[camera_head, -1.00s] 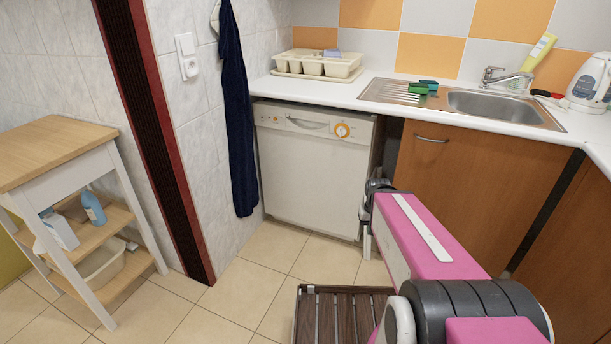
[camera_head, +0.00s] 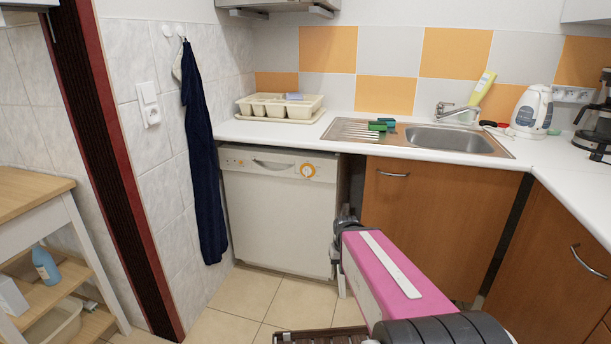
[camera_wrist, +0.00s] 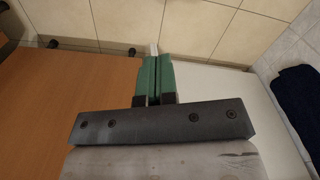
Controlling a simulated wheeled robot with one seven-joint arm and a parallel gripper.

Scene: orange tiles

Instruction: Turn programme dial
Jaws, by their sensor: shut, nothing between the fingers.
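The programme dial (camera_head: 308,170) is a round knob with an orange ring. It sits at the upper right of the front panel of the white dishwasher (camera_head: 270,222), which stands under the counter. The dial does not show in the wrist view. My gripper (camera_wrist: 157,60) is shut and empty, its green fingers pressed together and aimed down at the floor tiles. In the head view my pink arm reaches toward the dishwasher's lower right edge. There the gripper is mostly hidden behind the arm, below and to the right of the dial.
A navy towel (camera_head: 203,160) hangs on the wall left of the dishwasher. A wooden cabinet (camera_head: 435,225) stands to the right. A wooden trolley (camera_head: 30,235) is at the left. A brown slatted thing (camera_head: 315,336) lies on the floor in front.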

